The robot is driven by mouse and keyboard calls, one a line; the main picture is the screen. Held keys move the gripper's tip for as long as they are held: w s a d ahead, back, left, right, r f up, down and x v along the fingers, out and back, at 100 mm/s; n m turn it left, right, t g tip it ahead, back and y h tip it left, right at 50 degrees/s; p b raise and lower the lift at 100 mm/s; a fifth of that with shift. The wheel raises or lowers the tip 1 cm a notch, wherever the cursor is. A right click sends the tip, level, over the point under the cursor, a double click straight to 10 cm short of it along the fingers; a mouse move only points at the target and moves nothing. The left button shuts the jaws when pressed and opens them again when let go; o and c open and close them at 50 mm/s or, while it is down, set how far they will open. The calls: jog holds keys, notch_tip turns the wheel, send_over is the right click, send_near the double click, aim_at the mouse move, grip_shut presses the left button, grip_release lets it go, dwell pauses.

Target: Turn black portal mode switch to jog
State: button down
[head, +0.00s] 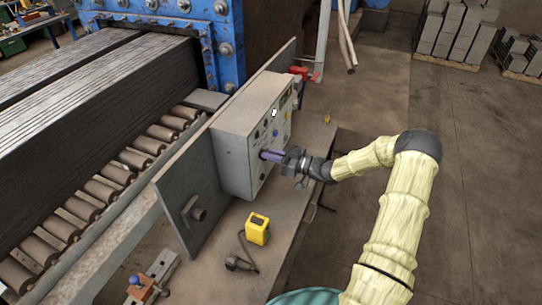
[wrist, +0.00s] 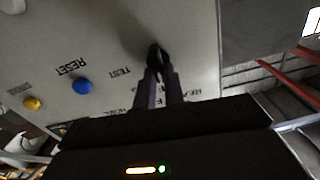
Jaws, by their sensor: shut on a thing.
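A grey control box (head: 232,150) stands upright on a metal bench beside the roller line. My gripper (head: 268,155) reaches its front face from the right. In the wrist view the panel (wrist: 110,25) appears upside down, and my gripper (wrist: 158,70) is shut on a small black switch (wrist: 156,49). The fingertips cover much of the switch, so I cannot tell which position it points to. The word TEST is printed to its left. Other lettering near the fingers is partly hidden, and I cannot read a jog mark.
A blue button (wrist: 83,87) marked RESET and a yellow button (wrist: 32,103) sit left of my fingers. A yellow device (head: 257,229) lies on the bench below the box. A blue machine (head: 160,25) stands behind. Open floor (head: 480,170) lies right.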

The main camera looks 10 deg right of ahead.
jog(key=shift+w+d+f+m+b, duration=0.15)
jog(key=shift+m+b, duration=0.15)
jog(key=shift+m, duration=1.6)
jog(key=shift+w+d+m+b, duration=0.15)
jog(key=shift+m+b, duration=0.1)
jog(key=shift+m, duration=1.65)
jog(key=c, duration=1.5)
grip_release()
jog(key=b+v, duration=0.5)
jog(key=v, duration=1.2)
jog(key=shift+s+d+b, duration=0.1)
jog(key=shift+s+b, duration=0.05)
jog(key=shift+b, duration=0.25)
